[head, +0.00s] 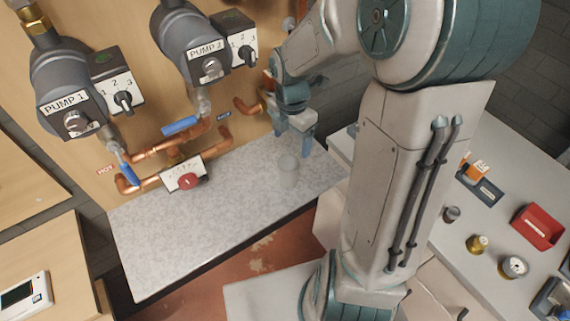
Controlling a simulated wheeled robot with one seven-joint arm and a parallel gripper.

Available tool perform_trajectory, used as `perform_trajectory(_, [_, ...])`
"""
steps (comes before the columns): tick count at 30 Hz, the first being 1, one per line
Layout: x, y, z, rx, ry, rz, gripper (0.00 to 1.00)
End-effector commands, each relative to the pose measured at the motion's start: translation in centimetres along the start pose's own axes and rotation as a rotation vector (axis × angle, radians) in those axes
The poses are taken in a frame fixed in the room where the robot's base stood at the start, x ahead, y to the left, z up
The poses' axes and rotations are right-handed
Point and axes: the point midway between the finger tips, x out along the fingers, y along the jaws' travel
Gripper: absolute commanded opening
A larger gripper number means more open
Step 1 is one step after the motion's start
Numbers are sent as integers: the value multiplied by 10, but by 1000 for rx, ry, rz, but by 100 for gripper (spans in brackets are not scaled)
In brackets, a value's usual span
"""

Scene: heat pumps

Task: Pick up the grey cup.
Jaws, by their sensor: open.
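My gripper (294,143) is open and points down, just above and behind the cup in the picture. One finger shows on each side, with nothing seen between them. I cannot tell from this one view how far the fingertips are from the cup's rim.
Pump 1 (72,88) and Pump 2 (190,45) hang on the wooden panel. Copper pipes (148,180), blue valve handles (181,126) and a red knob (187,181) border the counter's back edge. A red bin (537,228) and small fittings stand on a right-hand bench. The counter's front is clear.

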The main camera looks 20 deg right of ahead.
Motion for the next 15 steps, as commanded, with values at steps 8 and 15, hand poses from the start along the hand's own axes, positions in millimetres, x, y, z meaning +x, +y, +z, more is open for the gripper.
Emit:
perform_trajectory(8, [38,2,-1,-46,12,-5,77])
perform_trajectory(15, [80,2,-1,-44,9,-3,77])
